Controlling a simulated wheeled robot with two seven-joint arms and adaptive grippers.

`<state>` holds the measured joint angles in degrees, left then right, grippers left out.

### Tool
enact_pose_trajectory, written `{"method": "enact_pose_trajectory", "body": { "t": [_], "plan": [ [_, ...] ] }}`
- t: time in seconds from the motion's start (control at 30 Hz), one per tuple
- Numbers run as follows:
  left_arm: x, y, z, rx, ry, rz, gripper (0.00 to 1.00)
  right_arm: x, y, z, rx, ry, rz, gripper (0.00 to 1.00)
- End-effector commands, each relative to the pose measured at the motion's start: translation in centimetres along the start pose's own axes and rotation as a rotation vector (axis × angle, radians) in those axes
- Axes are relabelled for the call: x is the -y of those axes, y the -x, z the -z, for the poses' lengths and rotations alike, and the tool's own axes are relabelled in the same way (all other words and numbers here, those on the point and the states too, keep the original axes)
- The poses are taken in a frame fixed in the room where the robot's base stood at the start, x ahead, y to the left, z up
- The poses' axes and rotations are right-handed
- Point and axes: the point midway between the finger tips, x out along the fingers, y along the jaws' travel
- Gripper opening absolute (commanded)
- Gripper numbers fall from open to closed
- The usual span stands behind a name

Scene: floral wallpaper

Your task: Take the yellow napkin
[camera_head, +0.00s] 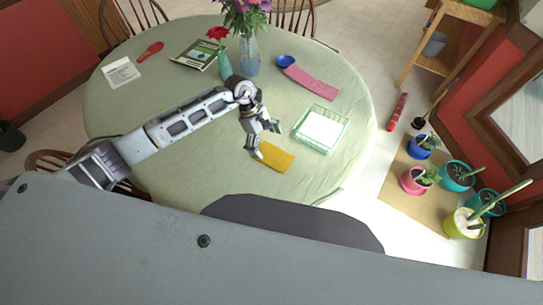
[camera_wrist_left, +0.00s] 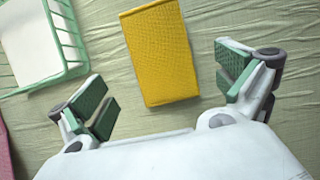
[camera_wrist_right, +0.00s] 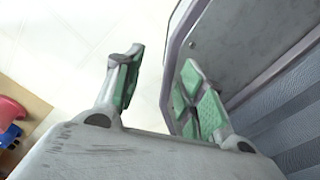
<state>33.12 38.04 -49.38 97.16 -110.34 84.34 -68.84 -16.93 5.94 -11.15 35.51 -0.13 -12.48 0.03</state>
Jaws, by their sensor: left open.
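The yellow napkin (camera_head: 276,158) lies flat on the green-covered round table, close to the near side. In the left wrist view the napkin (camera_wrist_left: 159,52) is a yellow rectangle ahead of and between my spread fingers, not touching them. My left gripper (camera_head: 266,140) is open and empty, over the table just beside the napkin's left end; its fingers (camera_wrist_left: 165,95) show wide apart in the left wrist view. My right gripper (camera_wrist_right: 158,90) is open and empty, away from the table, beside a grey panel; it does not show in the head view.
A green wire basket (camera_head: 321,128) with white contents stands right of the napkin. A pink cloth (camera_head: 313,83), blue bowl (camera_head: 286,61), flower vase (camera_head: 249,55), green bottle (camera_head: 225,66) and book (camera_head: 195,54) are farther back. Potted plants (camera_head: 418,180) stand on the floor at right.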

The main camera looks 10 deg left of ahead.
Motion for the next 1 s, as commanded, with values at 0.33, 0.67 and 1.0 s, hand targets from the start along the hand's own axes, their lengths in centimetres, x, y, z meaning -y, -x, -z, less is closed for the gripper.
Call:
{"method": "enact_pose_trajectory", "body": {
  "t": [0.33, 0.67, 1.0],
  "plan": [
    [0.1, -1.9, 0.1, 0.002, 0.002, 0.002, 1.00, 0.0, 0.7, 0.1, 0.000, -0.001, 0.000, 0.40],
    [0.1, -5.0, 0.2, 0.002, 0.001, 0.000, 1.00, 0.9, 1.2, 0.3, -0.002, -0.003, 0.010, 0.40],
    [0.1, -5.2, 0.3, 0.000, 0.000, 0.000, 1.00, 1.3, 1.2, 0.4, -0.002, -0.003, 0.014, 0.40]
  ]
}}
